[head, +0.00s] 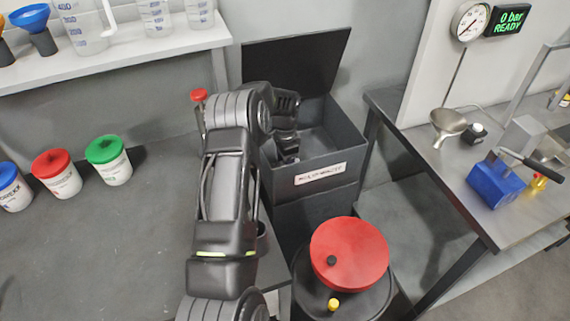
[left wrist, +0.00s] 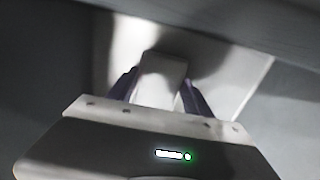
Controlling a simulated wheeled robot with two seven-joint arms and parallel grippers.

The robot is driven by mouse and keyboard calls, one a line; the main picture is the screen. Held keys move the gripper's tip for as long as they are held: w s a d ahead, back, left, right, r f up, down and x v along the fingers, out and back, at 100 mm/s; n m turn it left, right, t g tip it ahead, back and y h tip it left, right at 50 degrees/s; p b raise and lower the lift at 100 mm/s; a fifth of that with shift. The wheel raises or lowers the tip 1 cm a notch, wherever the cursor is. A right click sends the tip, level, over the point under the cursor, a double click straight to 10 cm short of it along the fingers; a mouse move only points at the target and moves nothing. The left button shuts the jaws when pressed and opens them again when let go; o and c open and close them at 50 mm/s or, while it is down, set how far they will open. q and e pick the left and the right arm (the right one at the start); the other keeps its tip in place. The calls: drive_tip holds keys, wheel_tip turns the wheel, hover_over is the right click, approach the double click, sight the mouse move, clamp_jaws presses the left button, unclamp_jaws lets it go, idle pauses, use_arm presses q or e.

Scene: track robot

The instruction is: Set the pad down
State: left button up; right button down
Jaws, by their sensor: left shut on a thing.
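My left gripper (head: 287,157) reaches down into the open dark grey bin (head: 345,140) in the head view. Its dark fingers are hidden in part by the bin and my wrist. In the left wrist view my left gripper (left wrist: 160,84) is shut on a pale, blurred thing, which I take to be the pad (left wrist: 162,68). A wider pale surface spreads behind the fingers; I cannot tell whether it is part of the pad. The pad cannot be made out in the head view. My right gripper is in neither view.
The bin's dark lid (head: 297,60) stands open behind it. A red-lidded drum (head: 349,252) stands in front of the bin. A steel table (head: 420,125) with a funnel and blue block is at right. Several lidded tubs stand on the left bench (head: 100,240).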

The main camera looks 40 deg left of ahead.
use_arm(q)
drive_tip(key=shift+f, duration=0.2)
drive_tip(key=o, duration=1.3)
drive_tip(key=shift+r, duration=0.1)
drive_tip(key=shift+r, duration=0.1)
drive_tip(key=shift+r, duration=0.15)
wheel_tip(320, 180, up, 12)
drive_tip(key=shift+f+b, duration=0.1)
drive_tip(key=shift+b, duration=0.9)
